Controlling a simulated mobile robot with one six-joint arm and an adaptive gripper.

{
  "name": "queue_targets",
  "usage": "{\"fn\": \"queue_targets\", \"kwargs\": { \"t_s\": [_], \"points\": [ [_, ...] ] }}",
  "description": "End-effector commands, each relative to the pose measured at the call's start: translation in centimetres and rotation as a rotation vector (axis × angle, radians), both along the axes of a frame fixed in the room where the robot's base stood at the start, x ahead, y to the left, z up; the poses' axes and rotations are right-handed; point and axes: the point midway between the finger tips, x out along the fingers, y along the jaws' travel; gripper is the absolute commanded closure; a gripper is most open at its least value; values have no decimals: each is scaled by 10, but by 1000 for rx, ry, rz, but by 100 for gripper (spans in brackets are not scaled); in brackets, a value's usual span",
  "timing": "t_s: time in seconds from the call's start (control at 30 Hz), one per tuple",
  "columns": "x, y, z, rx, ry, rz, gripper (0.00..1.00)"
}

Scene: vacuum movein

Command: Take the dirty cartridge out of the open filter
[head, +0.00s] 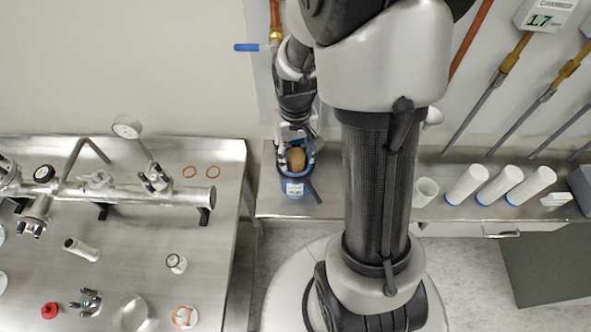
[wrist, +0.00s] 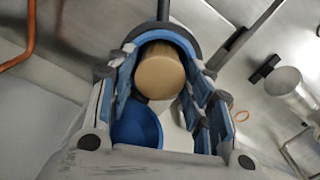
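The dirty cartridge (head: 297,158) is a brown cylinder at the open filter, a blue housing (head: 295,187) with a white label on the shelf under the wall pipe. In the wrist view, the cartridge (wrist: 160,72) shows between my two blue-padded fingers. My gripper (head: 294,150) is low over the filter, pointing down. Its fingers are spread apart, one on each side of the cartridge, and look open. Whether a pad touches the cartridge is unclear. Part of the housing is hidden behind the fingers.
A steel table (head: 140,255) with a pipe assembly, a gauge (head: 127,127) and loose parts stands at the left. A copper pipe with a blue-handled valve (head: 247,47) is close behind my arm.

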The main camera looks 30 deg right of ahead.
Motion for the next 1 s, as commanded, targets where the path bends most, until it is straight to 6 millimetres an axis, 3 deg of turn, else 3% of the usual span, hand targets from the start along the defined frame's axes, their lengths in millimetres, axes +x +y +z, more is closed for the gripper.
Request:
{"fn": "queue_targets", "kwargs": {
  "t_s": [0.63, 1.0],
  "points": [
    [0, 0, 0, 0, 0, 0, 99],
    [0, 0, 3, 0, -1, 0, 100]
  ]
}}
